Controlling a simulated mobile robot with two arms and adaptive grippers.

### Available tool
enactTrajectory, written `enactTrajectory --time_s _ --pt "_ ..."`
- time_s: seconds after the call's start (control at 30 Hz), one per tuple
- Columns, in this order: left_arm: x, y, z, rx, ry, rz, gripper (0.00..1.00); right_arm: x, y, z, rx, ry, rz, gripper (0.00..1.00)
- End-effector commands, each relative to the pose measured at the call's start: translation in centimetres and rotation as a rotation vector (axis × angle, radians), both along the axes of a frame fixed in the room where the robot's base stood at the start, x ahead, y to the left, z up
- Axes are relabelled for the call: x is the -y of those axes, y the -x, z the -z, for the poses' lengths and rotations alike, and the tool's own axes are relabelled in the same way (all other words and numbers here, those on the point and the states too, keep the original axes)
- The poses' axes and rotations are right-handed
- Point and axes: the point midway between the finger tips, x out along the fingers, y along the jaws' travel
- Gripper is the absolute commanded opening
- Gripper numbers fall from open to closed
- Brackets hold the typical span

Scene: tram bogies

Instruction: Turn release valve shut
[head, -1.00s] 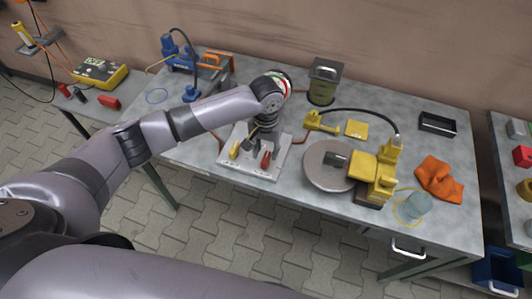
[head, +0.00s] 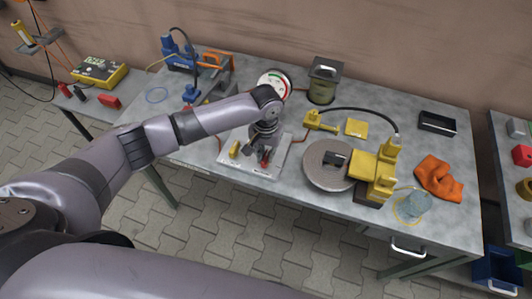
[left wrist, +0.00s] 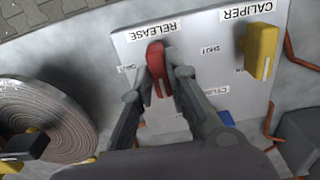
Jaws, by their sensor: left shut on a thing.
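The red release valve handle (left wrist: 155,62) sits on a white panel (left wrist: 225,95) beneath a "RELEASE" label in the left wrist view. A "SHUT" label lies to its right, and a partly hidden label to its left. The handle (head: 265,160) is small and partly covered in the head view. My left gripper (head: 260,155) is over the panel. Its fingers (left wrist: 158,80) are closed around the handle, one on each side. The handle stands roughly upright in the wrist picture, between the two labels. My right gripper is in neither view.
A yellow caliper handle (left wrist: 261,50) stands beside the release handle. A round gauge (head: 274,84) is behind the panel. A grey disc (head: 325,166) with a yellow caliper unit (head: 376,168) is to the right.

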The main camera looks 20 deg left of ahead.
Motion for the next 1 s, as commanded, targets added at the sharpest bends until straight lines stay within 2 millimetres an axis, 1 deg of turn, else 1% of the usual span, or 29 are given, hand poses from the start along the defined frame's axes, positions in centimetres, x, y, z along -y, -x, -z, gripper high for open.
enactTrajectory --time_s 0.1,0.37,0.57,0.77,1.0 --pt "0.0 0.0 0.0 0.000 0.000 0.000 0.00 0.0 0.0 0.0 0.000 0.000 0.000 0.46" --pt "0.0 0.0 -0.1 0.000 0.000 0.002 0.00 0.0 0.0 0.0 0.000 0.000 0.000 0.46" --pt "0.0 0.0 -0.2 -0.001 0.000 0.038 0.00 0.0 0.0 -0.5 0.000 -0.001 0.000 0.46" --pt "0.0 0.0 -0.3 -0.002 0.000 0.144 0.00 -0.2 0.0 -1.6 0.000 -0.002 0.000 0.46" --pt "0.0 0.0 -0.3 -0.002 0.001 0.353 0.00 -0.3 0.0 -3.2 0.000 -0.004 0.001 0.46"
